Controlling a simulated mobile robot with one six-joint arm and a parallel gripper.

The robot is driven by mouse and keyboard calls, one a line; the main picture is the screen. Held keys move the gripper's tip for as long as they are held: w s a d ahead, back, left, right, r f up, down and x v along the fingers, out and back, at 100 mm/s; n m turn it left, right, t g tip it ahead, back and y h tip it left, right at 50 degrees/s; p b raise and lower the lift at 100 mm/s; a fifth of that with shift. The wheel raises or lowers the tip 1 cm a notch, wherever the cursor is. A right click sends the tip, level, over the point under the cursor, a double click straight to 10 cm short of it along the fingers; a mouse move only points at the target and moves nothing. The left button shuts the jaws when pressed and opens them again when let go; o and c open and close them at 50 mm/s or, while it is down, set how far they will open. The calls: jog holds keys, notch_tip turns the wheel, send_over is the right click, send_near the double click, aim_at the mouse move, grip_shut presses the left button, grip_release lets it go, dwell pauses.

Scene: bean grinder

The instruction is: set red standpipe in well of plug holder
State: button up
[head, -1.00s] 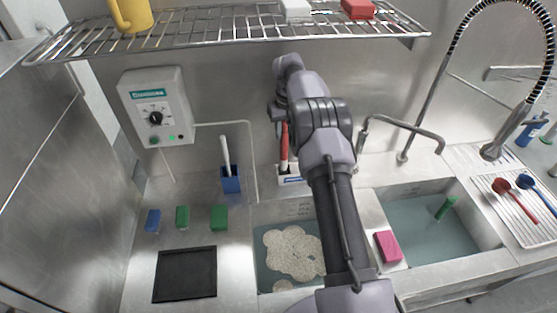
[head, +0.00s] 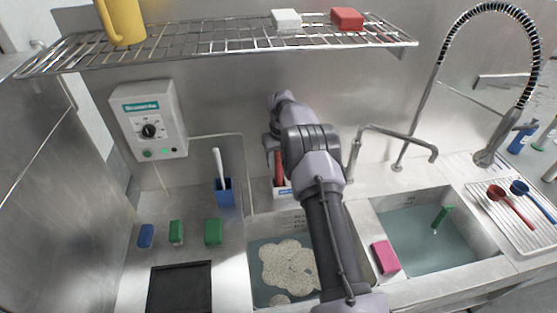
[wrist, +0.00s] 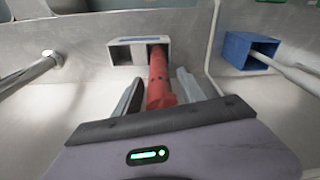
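The red standpipe (wrist: 159,75) runs between my gripper's two fingers in the wrist view. Its far end is at the dark right-hand well of the white plug holder (wrist: 124,42), and it looks to be inside that well; the depth is hidden. The left well looks empty. My gripper (wrist: 160,88) is open around the standpipe, with a narrow gap on each side. In the head view the standpipe (head: 279,169) stands roughly upright at the plug holder (head: 282,192), its upper part hidden by my gripper (head: 272,150).
A blue holder (head: 225,192) with a pale-handled tool stands left of the plug holder. A thin pipe (head: 241,160) rises between them. A faucet (head: 395,130) is to the right. Sinks (head: 255,230) lie in front and a wire shelf (head: 210,42) is above.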

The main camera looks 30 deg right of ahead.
jog(key=shift+r, duration=0.15)
jog(key=r, duration=0.4)
jog(key=s+r+p, duration=0.1)
jog(key=r, duration=0.7)
jog(key=shift+s+p, duration=0.25)
jog(key=shift+p, duration=0.15)
